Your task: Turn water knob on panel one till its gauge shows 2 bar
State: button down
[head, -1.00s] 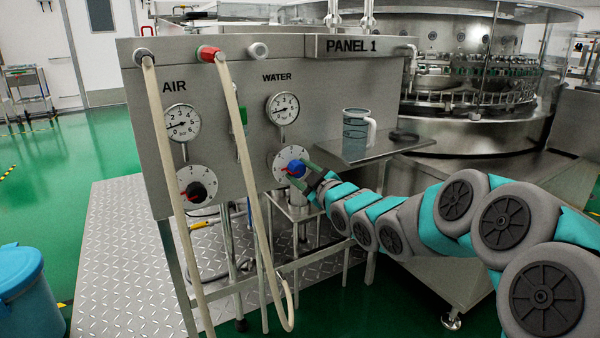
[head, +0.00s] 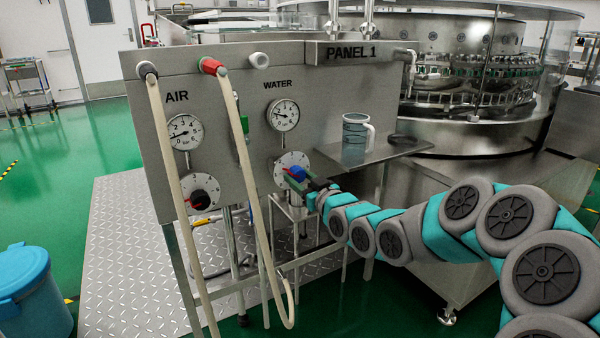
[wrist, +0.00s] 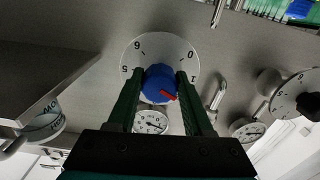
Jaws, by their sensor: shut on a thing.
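The blue water knob (head: 297,173) sits on a round white numbered dial (head: 283,163) below the water gauge (head: 283,115) on panel one (head: 340,48). My gripper (head: 298,176) is shut on the knob, with its green fingers on either side. In the wrist view the blue knob (wrist: 157,88) shows between the fingertips (wrist: 160,78), and its red pointer slants to the lower right. The gauge in the wrist view (wrist: 150,122) is partly framed by the fingers. In the head view its needle points left, near the 2; the exact reading is too small to tell.
The air gauge (head: 184,132) and black-and-red air knob (head: 200,192) are to the left. Two pale hoses (head: 247,170) hang in front of the panel.

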jog(key=shift+a+m+p, duration=0.1)
jog(key=shift+m+p, duration=0.25)
jog(key=shift+m, duration=1.35)
jog(key=shift+c, duration=1.5)
grip_release()
jog(key=b+v, duration=0.1)
jog(key=v, duration=0.6)
jog(key=shift+s+d, duration=0.25)
jog(key=shift+s, duration=0.1)
